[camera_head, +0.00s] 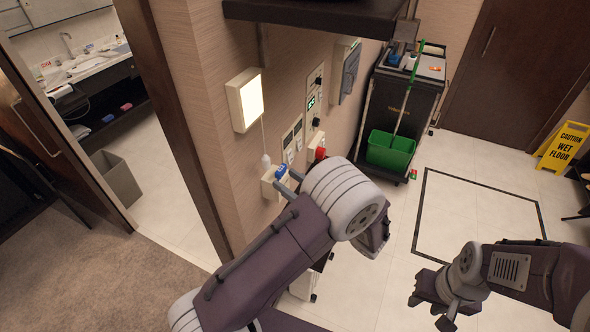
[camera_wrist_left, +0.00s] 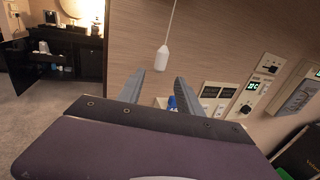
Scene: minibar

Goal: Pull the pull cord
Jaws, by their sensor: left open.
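The pull cord (camera_head: 262,130) hangs from a lit wall lamp and ends in a white handle (camera_head: 266,161). In the left wrist view the cord's white handle (camera_wrist_left: 161,60) hangs just beyond and above the gap between the fingertips. My left gripper (camera_head: 286,181) is open and empty, close to the wall and a little below and right of the handle. Its two fingers also show in the left wrist view (camera_wrist_left: 160,76); neither visibly touches the handle. My right gripper (camera_head: 430,308) is low at the right, away from the wall; its jaw opening is unclear.
The lamp (camera_head: 246,99) and several control panels (camera_head: 292,138) are on the wall. A socket box with a blue part (camera_head: 273,183) sits below the handle. A dark shelf (camera_head: 315,14) juts out above. A cleaning cart (camera_head: 403,98) and wet floor sign (camera_head: 563,145) stand farther back.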

